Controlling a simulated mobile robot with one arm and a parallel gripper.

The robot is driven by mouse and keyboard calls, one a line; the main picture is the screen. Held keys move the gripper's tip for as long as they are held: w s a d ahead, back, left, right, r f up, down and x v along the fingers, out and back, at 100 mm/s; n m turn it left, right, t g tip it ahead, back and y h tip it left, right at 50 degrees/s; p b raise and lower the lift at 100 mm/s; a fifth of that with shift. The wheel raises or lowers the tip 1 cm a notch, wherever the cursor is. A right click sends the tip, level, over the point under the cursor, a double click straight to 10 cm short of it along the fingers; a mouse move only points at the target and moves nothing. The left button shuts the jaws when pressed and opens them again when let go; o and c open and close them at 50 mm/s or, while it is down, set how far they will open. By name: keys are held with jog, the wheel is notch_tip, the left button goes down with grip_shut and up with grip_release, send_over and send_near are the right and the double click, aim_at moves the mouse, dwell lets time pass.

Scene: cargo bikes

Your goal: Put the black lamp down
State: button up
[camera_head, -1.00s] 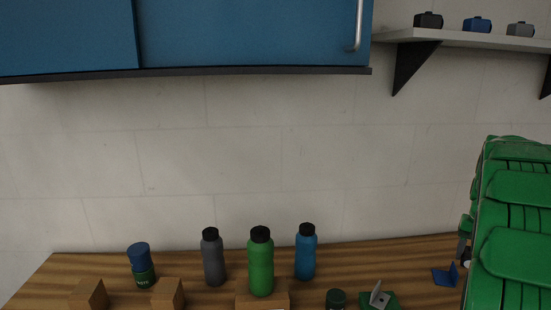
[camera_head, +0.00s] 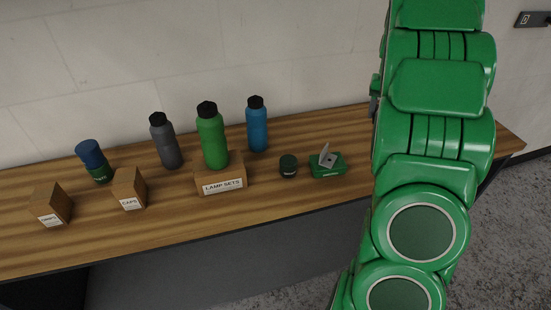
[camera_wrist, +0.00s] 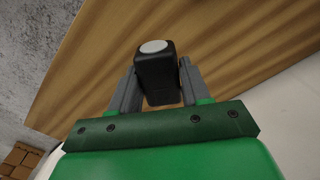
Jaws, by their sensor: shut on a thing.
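My gripper (camera_wrist: 156,78) shows in the wrist view with its two grey fingers on either side of the black lamp (camera_wrist: 155,78). It is shut on the lamp, a small dark block with a pale round face at one end. The wood bench top (camera_wrist: 220,40) lies beyond the lamp, and I cannot tell how large the gap is. In the head view the lamp and fingers are hidden by my green arm. The bench top (camera_head: 250,190) also shows there, with a wooden block labelled "LAMP SETS" (camera_head: 219,187) in the middle.
Green (camera_head: 211,138), grey (camera_head: 165,142) and blue (camera_head: 257,126) bottles stand along the back. A block labelled "CAPS" (camera_head: 129,190), another block (camera_head: 53,205), a blue-topped jar (camera_head: 93,161), a dark round tin (camera_head: 288,166) and a green box (camera_head: 328,165) stand about. The front strip is bare.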

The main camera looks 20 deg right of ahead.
jog(key=s+a+r+n, duration=0.1)
jog(key=s+a+n, duration=0.15)
jog(key=a, duration=1.65)
jog(key=s+a+f+n, duration=0.1)
jog(key=s+a+n, duration=0.1)
jog(key=s+a, duration=0.5)
jog(key=s+a+n, duration=0.2)
jog(key=a, duration=0.8)
send_over(260, 171)
jog(key=s, duration=0.1)
notch_tip(260, 171, down, 9)
jog(key=shift+s+r, duration=0.1)
jog(key=shift+w+f, duration=0.6)
jog(key=shift+f, duration=1.6)
jog(key=shift+f, duration=0.1)
jog(key=o, duration=1.1)
